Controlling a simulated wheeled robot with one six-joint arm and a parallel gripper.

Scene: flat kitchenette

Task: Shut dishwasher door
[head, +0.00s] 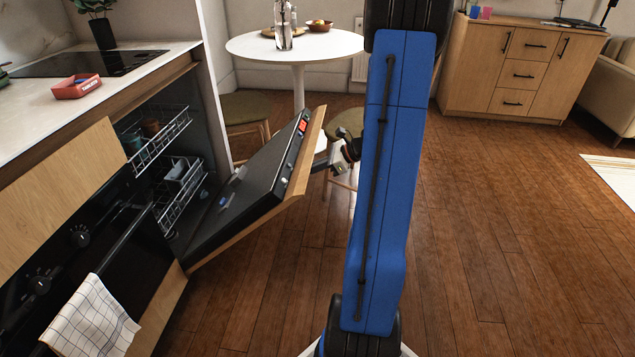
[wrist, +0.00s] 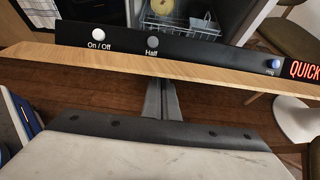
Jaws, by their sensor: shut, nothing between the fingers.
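The dishwasher door (head: 250,190) is partly open in the head view, tilted out from the dishwasher (head: 165,170) with its wooden front facing away to the right. Its top edge with the buttons (wrist: 153,42) crosses the wrist view. My gripper (head: 327,168) is at the outer side of the door, near its upper edge. In the wrist view the shut fingers (wrist: 161,82) point at the wooden edge, and their tips reach just under it. I cannot tell whether they touch it. My blue arm hides part of the floor behind it.
Racks (head: 175,175) with dishes sit inside the dishwasher. A towel (head: 90,318) hangs on the oven handle at lower left. A white round table (head: 294,46) and stools (head: 245,112) stand behind the door. The wooden floor (head: 480,250) to the right is clear.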

